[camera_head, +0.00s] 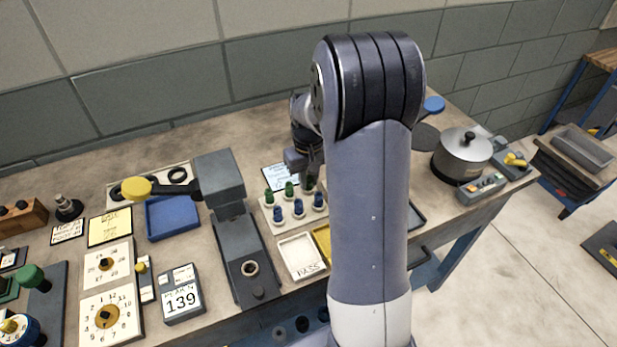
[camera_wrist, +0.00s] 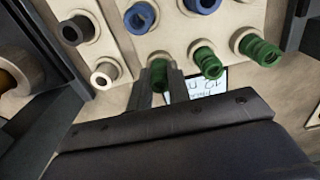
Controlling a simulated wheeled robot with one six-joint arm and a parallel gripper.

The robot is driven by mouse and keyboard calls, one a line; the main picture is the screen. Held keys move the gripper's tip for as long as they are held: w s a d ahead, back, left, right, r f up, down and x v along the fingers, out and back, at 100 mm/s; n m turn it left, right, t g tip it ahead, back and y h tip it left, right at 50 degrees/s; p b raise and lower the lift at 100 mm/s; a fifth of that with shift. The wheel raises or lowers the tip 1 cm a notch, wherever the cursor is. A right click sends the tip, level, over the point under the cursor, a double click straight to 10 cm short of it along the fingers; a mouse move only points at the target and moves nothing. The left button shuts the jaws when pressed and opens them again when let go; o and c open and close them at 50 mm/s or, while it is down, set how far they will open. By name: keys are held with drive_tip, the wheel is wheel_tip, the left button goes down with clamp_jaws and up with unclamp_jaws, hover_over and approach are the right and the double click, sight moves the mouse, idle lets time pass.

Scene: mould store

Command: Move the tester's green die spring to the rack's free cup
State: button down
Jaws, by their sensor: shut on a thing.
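My gripper (camera_head: 308,166) is shut on a green die spring (camera_head: 310,183) at the back right of the pale rack (camera_head: 266,222). In the wrist view, my gripper (camera_wrist: 160,86) has its fingers on either side of that green spring (camera_wrist: 158,72). The spring is at a cup position in line with two other green springs (camera_wrist: 207,62); I cannot tell whether it is fully seated. Blue springs (camera_head: 298,208) stand in the front row. The dark grey tester (camera_head: 231,227) with a yellow knob stands left of the rack, and its ring-shaped seat (camera_head: 250,268) looks empty.
A white PASS tray (camera_head: 301,256) and a yellow tray (camera_head: 322,242) lie in front of the rack. A display reading 139 (camera_head: 181,299) and a blue tray (camera_head: 172,218) are left. A pot (camera_head: 462,157) stands right. Grey cylinders (camera_wrist: 104,73) stand beside the rack. My arm hides part of the bench.

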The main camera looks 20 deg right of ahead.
drive_tip(key=c, duration=1.3)
unclamp_jaws()
drive_tip(key=shift+o, duration=0.7)
drive_tip(key=o, duration=0.3)
drive_tip(key=shift+r, duration=0.15)
drive_tip(key=shift+r+p, duration=2.9)
drive_tip(key=shift+r, duration=0.75)
drive_tip(key=shift+f, duration=0.1)
